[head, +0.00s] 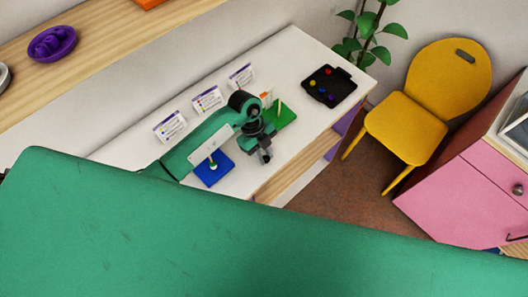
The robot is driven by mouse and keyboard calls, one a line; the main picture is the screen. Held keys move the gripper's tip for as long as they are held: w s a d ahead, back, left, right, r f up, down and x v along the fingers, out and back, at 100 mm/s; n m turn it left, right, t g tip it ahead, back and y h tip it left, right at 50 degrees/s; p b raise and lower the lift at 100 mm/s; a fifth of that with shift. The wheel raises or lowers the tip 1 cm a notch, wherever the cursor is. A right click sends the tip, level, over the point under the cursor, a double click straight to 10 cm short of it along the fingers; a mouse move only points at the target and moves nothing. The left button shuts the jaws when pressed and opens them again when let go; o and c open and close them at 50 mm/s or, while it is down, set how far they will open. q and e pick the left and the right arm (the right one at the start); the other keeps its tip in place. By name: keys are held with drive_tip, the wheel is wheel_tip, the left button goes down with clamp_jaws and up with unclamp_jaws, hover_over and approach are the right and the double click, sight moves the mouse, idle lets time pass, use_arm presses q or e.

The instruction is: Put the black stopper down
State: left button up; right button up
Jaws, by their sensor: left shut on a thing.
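My left gripper (265,156) points down over the white table (312,55), near its front edge. It is shut on a small dark thing, taken as the black stopper, which is hard to tell from the dark fingers. A blue board (205,178) with an upright peg is to the left of the gripper, with a green and a whitish bead low on the peg. A green board (287,121) with a pale peg is behind and to the right of the gripper, partly hidden by my arm. My right gripper is not in view.
A black tray (343,93) with several coloured beads lies at the table's right end. Three cards (207,98) stand along the back. A yellow chair (405,125) and a pink cabinet (450,205) are to the right. White table surface is bare around the boards.

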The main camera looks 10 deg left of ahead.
use_arm(q)
drive_tip(key=shift+f, duration=0.2)
drive_tip(key=o, duration=0.8)
drive_tip(key=shift+o, duration=0.6)
drive_tip(key=shift+r, duration=0.15)
drive_tip(key=shift+r, duration=0.15)
drive_tip(key=b+v, duration=0.3)
drive_tip(key=v, duration=0.9)
drive_tip(key=shift+b, duration=0.4)
